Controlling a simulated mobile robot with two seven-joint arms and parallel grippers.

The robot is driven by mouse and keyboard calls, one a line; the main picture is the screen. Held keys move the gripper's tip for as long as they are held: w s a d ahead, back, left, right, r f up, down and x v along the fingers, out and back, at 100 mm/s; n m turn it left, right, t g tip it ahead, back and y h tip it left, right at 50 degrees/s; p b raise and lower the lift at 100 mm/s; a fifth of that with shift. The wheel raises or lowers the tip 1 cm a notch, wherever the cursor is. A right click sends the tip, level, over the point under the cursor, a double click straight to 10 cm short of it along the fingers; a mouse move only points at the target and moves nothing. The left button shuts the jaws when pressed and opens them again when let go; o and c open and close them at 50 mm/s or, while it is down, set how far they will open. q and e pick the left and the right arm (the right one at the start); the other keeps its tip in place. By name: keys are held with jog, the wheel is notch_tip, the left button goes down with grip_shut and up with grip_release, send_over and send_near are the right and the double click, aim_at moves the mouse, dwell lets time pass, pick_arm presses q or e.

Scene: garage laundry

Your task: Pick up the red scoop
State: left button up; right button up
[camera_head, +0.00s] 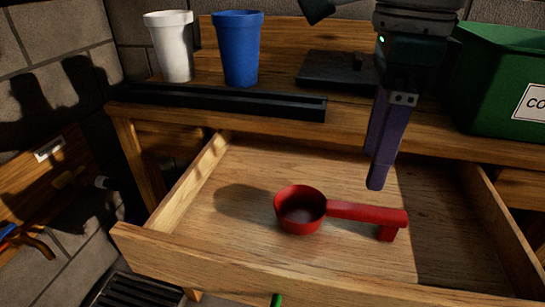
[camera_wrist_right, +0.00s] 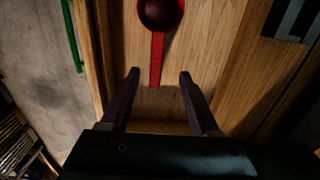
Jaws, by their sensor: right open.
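The red scoop (camera_head: 303,210) lies in an open wooden drawer (camera_head: 190,250), its bowl to the left and its handle reaching right. My right gripper (camera_head: 377,182) hangs over the drawer, above and behind the handle, apart from it. In the right wrist view the scoop (camera_wrist_right: 158,48) is ahead of my right gripper (camera_wrist_right: 160,75). Its handle points down between the two dark fingers, which are spread apart and empty. My left gripper does not show in either view.
A white cup (camera_head: 170,48), a blue cup (camera_head: 239,50), a black bar (camera_head: 220,101) and a dark flat object (camera_head: 335,70) are on the workbench behind. A green bin (camera_head: 500,85) stands at the right. The drawer's walls surround the scoop; its floor is otherwise clear.

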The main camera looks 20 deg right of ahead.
aim_at(373, 210)
jog(key=shift+d+f, duration=0.2)
jog(key=shift+f, duration=0.25)
jog(key=f, duration=0.2)
jog(key=s+f+b, duration=0.1)
jog(key=f, duration=0.5)
jog(key=shift+s+d+f+b, duration=0.15)
jog(key=shift+s+d+b, duration=0.05)
jog(key=shift+b, duration=0.2)
jog(key=shift+f, duration=0.4)
grip_shut()
